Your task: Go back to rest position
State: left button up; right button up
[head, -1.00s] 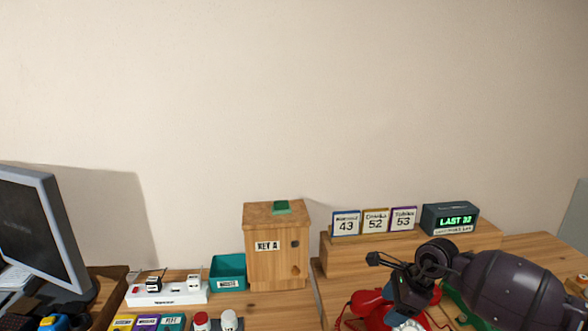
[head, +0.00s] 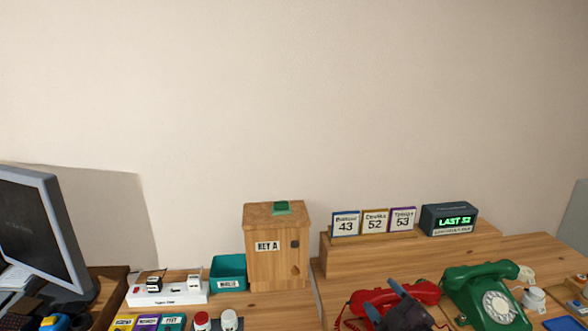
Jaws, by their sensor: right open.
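My right gripper (head: 384,299) is at the bottom edge of the head view, in front of the red phone. Its fingers are spread and hold nothing that I can see. The red phone (head: 420,290) lies partly hidden behind it, with its handset showing. My left gripper is not in view.
A wooden box marked KEY A (head: 277,262) stands in the middle. Number cards (head: 375,221) and a lit display (head: 449,219), which seems to read LAST 52, stand on a wooden shelf (head: 345,253). A monitor (head: 40,235) is at the left.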

jog(key=s+d+f+m+g+h, duration=0.2)
jog(key=s+d+f+m, duration=0.1)
jog(key=s+f, duration=0.4)
jog(key=s+d+f+m+g+h, duration=0.2)
jog(key=s+d+f+m, duration=0.1)
jog(key=s+f+m, duration=0.2)
jog(key=s+d+f+m+g+h, duration=0.1)
jog(key=s+d+f+m+h, duration=0.1)
jog(key=s+f, duration=0.8)
jog(key=s+d+m, duration=0.1)
jog(key=s+m, duration=0.1)
jog(key=s, duration=0.1)
jog(key=shift+g+h, duration=0.3)
jog(key=shift+g, duration=0.1)
